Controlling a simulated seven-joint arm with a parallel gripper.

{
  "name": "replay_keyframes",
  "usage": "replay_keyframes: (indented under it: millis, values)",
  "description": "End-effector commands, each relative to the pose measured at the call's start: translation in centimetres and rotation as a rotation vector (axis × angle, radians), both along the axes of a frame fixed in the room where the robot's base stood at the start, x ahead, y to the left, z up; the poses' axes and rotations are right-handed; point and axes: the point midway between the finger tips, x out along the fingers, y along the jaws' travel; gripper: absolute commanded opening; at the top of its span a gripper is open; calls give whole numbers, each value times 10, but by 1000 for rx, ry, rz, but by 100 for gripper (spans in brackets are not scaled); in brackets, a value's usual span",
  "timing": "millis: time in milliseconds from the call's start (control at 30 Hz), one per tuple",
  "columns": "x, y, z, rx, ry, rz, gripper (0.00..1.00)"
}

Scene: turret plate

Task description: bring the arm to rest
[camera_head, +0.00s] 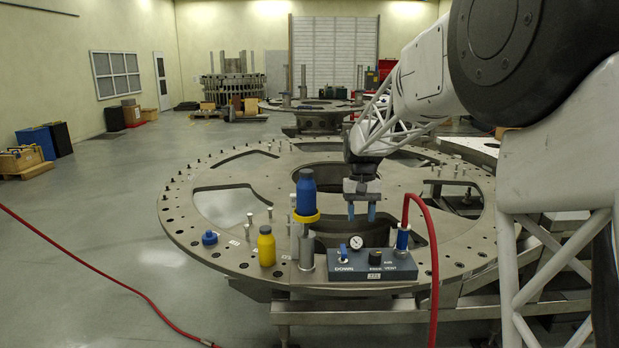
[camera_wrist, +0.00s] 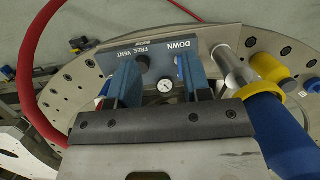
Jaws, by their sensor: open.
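My gripper (camera_head: 361,213) has two blue fingers pointing down, apart and empty, above the turret plate (camera_head: 183,212) and just behind the control box. In the wrist view my gripper (camera_wrist: 156,75) shows its fingers over the grey control box (camera_wrist: 183,52), with nothing between them but the gauge (camera_wrist: 166,86) seen below. The control box (camera_head: 372,271) carries a blue switch, a gauge and a black knob.
A blue bottle (camera_head: 306,192) stands in a yellow ring on a metal post, left of my gripper. A yellow bottle (camera_head: 266,246) and a blue cap (camera_head: 209,238) are on the plate. A red hose (camera_head: 431,240) rises at the box's right end. Space above the plate's left side is clear.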

Motion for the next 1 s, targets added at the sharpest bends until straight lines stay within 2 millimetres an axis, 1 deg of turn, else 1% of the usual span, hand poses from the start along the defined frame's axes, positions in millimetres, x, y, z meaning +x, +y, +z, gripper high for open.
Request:
replay_keyframes:
  millis: [33, 400, 700, 1000]
  values:
    - [-13, -2, 7, 0, -13, -1, 45]
    - [-98, -15, 36, 0, -101, -6, 45]
    - [-170, -24, 48, -1, -172, -11, 45]
    - [-243, -32, 49, -3, -242, -13, 45]
